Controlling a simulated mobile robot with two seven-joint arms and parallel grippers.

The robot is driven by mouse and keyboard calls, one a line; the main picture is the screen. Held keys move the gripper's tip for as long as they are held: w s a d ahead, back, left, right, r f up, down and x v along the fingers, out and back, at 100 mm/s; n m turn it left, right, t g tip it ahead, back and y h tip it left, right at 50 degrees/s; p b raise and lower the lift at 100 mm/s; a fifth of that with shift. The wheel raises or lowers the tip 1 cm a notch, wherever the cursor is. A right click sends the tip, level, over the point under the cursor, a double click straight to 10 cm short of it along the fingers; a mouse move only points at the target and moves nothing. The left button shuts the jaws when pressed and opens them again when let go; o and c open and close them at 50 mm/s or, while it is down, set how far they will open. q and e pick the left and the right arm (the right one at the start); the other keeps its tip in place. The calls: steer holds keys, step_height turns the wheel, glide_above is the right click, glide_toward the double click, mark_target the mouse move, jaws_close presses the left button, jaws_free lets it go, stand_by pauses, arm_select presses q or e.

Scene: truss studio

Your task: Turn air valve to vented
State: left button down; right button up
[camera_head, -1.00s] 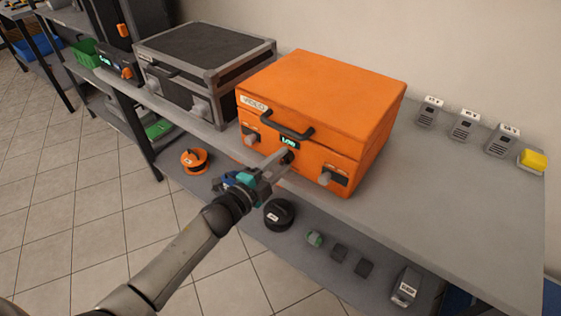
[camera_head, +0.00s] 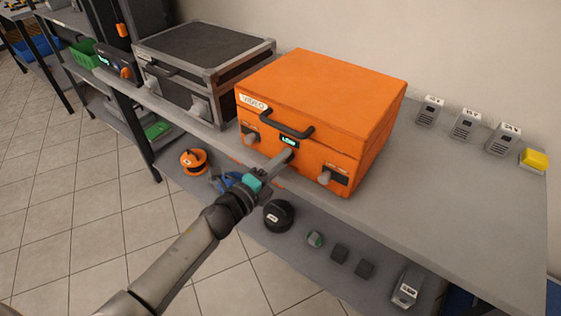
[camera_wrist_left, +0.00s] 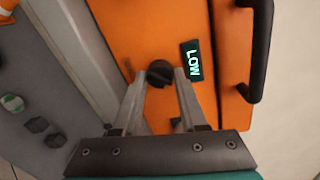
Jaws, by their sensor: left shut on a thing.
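The orange case (camera_head: 320,100) stands on the grey shelf with its lid shut. A small black round knob (camera_wrist_left: 159,72), the air valve, sits on its front. Beside it a small display (camera_wrist_left: 191,60) reads LOW in green; the display also shows in the head view (camera_head: 289,141). My left gripper (camera_head: 286,157) reaches the case front from below left. In the left wrist view its two fingers (camera_wrist_left: 160,83) are shut on the knob from both sides. In the head view the knob is mostly hidden by the fingers. My right gripper is out of view.
A black carry handle (camera_head: 286,126) is above the display, and latches (camera_head: 324,177) flank it. A dark grey-edged case (camera_head: 203,60) stands to the left. Small grey units (camera_head: 464,124) and a yellow block (camera_head: 534,159) are at the back right.

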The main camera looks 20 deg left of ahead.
arm_select(q)
steer(key=shift+r, duration=0.1)
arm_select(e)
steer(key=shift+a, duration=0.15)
arm_select(q)
steer(key=shift+c, duration=2.3)
jaws_free()
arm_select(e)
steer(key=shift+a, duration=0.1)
arm_select(q)
steer(key=p+v, duration=0.1)
steer(key=v, duration=1.4)
steer(key=shift+s, duration=0.15)
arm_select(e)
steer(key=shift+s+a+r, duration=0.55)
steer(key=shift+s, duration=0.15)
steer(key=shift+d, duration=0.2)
